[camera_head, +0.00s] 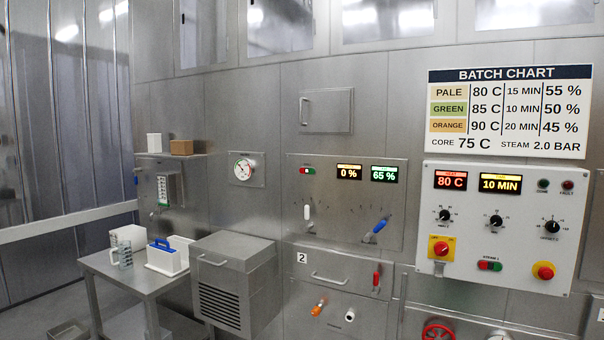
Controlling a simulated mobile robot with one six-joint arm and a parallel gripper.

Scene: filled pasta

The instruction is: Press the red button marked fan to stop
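No button in view has a label that I can read as fan. A small red and green button pair (307,170) sits at the upper left of the middle steel panel (340,236). Another red and green button pair (490,266) sits low on the white control panel (463,222), under a small label too blurred to read surely. Two larger red controls on yellow bases are on the same white panel, one at the lower left (441,248) and one at the lower right (543,271). My gripper is not in view.
The middle panel has a white-handled lever (307,213) and a blue-handled lever (380,226). A red handwheel (438,331) is below the white panel. A steel table (112,268) and a louvred box (231,283) stand at the left.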

